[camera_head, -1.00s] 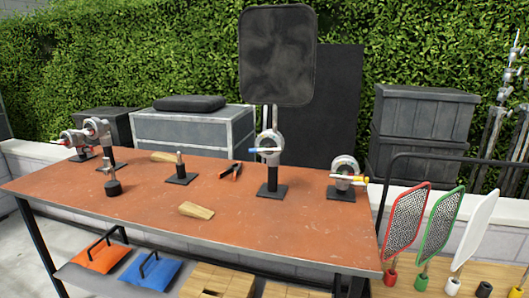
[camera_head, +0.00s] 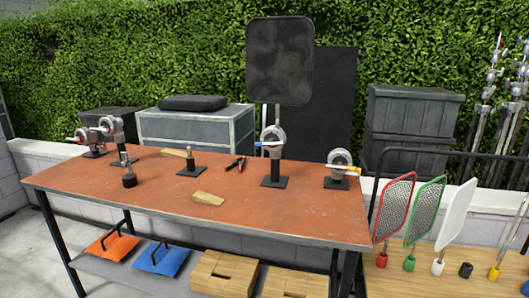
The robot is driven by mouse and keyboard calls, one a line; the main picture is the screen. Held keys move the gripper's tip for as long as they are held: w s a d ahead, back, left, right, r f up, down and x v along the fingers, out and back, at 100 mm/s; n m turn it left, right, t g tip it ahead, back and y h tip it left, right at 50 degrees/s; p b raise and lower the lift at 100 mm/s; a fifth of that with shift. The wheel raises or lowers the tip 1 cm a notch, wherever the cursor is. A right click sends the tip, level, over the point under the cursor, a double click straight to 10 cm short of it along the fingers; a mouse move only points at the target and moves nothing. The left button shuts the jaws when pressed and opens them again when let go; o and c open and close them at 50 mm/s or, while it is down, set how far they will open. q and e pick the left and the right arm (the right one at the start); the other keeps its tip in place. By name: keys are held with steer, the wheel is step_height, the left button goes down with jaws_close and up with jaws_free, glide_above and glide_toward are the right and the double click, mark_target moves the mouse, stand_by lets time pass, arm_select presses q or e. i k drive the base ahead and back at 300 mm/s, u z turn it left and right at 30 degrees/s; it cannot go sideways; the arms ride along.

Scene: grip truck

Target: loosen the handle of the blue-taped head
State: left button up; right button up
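A dark rectangular flag (camera_head: 280,62) rises on a rod just behind or from this head. A second head with a yellow handle (camera_head: 341,166) stands to its right. Two more heads stand at the far left, one with a red handle (camera_head: 84,140) and a taller one (camera_head: 112,127) beside it. Neither of my grippers is in view.
Wedges (camera_head: 208,198), pliers (camera_head: 236,163) and small posts (camera_head: 191,166) lie or stand on the table. A rack of coloured mesh frames (camera_head: 394,208) stands at the right.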

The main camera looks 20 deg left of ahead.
mark_target(271, 141)
steer(key=u, duration=0.65)
steer(key=i, duration=0.5)
steer(key=u, duration=0.25)
